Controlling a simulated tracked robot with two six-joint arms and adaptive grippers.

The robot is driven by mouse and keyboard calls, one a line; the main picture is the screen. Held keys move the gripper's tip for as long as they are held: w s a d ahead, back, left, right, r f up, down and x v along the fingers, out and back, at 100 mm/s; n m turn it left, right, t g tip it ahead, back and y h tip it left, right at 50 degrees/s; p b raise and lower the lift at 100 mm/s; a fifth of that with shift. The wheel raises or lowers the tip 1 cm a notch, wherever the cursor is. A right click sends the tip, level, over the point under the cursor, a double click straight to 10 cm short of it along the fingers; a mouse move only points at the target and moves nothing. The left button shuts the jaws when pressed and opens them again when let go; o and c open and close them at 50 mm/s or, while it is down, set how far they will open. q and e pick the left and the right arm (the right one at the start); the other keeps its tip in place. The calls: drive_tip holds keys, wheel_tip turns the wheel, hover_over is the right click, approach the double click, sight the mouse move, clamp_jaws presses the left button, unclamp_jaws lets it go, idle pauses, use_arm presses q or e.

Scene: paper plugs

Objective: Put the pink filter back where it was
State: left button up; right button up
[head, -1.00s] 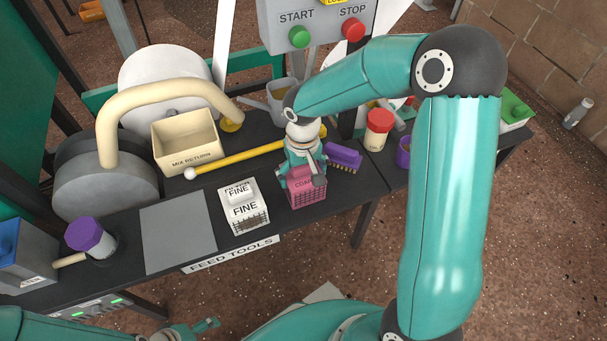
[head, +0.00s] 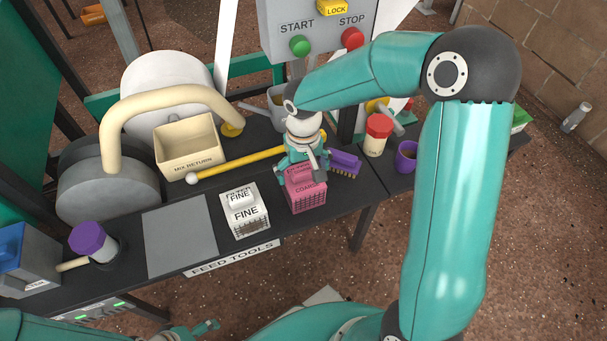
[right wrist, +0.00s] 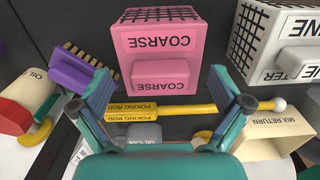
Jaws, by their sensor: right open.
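The pink filter (head: 308,197), a block with a mesh side and COARSE on its label, stands upright on the dark bench, right of the white FINE filter (head: 245,216). My right gripper (head: 304,170) is just behind and above the pink filter and partly covers its top. In the right wrist view the pink filter (right wrist: 165,42) lies beyond the open fingers (right wrist: 160,88), with nothing gripped between them; whether a fingertip touches it I cannot tell. My left gripper (head: 203,329) shows small at the bottom edge, its opening unclear.
A grey plate (head: 180,238) lies left of the FINE filter. A purple brush (head: 345,162) is close right of my right gripper. The yellow poking rod (head: 240,163) lies behind the filters, near the MIX RETURN bin (head: 188,150). A red-capped bottle (head: 378,135) and purple cup (head: 405,157) stand at right.

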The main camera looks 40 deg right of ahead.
use_arm(q)
wheel_tip(320, 180, up, 3)
drive_tip(key=shift+r+p, duration=0.1)
drive_tip(key=shift+p, duration=1.15)
use_arm(e)
wheel_tip(320, 180, up, 9)
drive_tip(key=shift+f, duration=0.15)
use_arm(q)
drive_tip(key=shift+s, duration=0.1)
